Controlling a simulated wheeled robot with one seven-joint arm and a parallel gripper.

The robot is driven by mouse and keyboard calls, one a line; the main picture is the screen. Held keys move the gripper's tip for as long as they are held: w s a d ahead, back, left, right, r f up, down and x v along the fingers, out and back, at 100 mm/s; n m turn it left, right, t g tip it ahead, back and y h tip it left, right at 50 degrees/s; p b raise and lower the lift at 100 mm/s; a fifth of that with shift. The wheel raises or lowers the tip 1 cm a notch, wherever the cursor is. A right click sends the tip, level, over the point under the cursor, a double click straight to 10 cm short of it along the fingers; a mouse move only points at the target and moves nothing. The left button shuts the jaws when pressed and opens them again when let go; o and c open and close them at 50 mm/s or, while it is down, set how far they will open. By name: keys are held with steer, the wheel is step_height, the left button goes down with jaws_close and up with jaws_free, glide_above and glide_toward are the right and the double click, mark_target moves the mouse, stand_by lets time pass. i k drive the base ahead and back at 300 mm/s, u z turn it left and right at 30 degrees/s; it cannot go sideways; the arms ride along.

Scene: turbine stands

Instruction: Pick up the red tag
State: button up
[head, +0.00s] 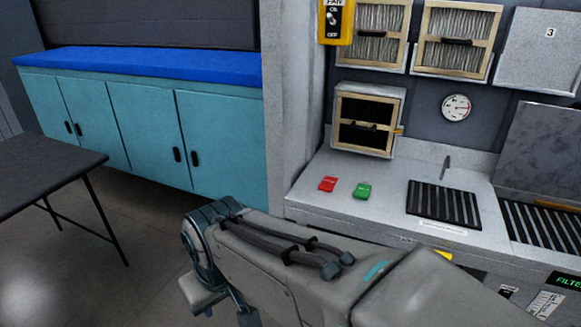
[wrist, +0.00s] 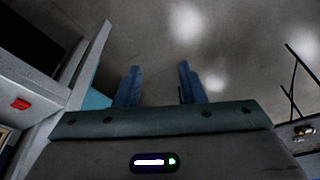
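The red tag (head: 328,184) lies flat on the grey counter (head: 310,205), near its left end, to the left of a green tag (head: 362,190). The red tag also shows at the left edge of the wrist view (wrist: 20,104). My gripper (wrist: 158,84) is open, its two blue fingers apart with only floor behind them. It is away from the red tag, off to the tag's right in the wrist view. In the head view my arm crosses the lower middle, and the fingertips are hidden.
A slatted black grate (head: 444,204) is set in the counter right of the tags. An open filter box (head: 367,122) stands behind them. A teal cabinet (head: 150,130) with a blue top is at the left. A dark table (head: 45,172) stands at far left. Floor between is clear.

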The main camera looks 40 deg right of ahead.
mark_target(328, 184)
steer(key=z, duration=0.75)
steer(key=i, duration=1.35)
steer(key=z, duration=0.8)
